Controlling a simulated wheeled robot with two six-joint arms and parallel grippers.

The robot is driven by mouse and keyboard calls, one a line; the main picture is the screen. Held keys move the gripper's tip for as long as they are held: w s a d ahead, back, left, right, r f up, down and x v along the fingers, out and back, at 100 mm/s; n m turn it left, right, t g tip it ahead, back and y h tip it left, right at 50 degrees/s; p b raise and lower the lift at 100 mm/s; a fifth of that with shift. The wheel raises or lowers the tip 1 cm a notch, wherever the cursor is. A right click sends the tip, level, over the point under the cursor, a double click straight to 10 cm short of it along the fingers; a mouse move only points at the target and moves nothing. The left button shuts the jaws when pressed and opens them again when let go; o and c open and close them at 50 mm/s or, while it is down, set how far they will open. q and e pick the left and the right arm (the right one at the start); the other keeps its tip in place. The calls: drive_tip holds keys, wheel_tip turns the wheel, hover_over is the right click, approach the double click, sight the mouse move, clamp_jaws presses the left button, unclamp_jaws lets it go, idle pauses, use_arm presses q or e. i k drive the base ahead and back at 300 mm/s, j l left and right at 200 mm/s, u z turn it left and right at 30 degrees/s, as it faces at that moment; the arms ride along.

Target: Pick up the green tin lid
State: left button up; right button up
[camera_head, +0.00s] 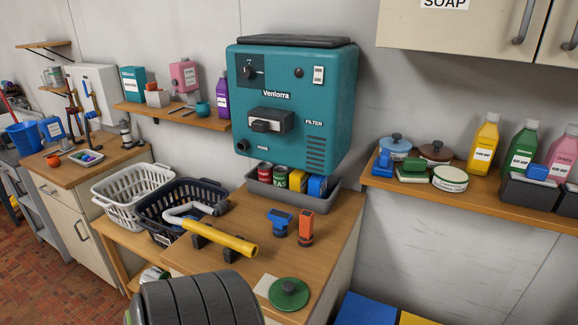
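The green tin lid (288,294) is a round, dark green disc with a small knob on top. It lies flat near the front edge of the wooden worktop (335,215), at the lower middle of the head view. It partly overlaps a cream square pad (264,286) at its left. Nothing covers the lid from above. Neither of my grippers shows in this view.
A large dark ribbed cylinder (195,302) stands in front, left of the lid. Behind are a yellow tube (225,238), a blue fitting (279,222) and an orange fitting (306,228). A grey tray (320,204) sits under the teal machine (330,105). Worktop right of the lid is bare.

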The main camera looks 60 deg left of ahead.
sight(287, 294)
drive_tip(key=u, duration=2)
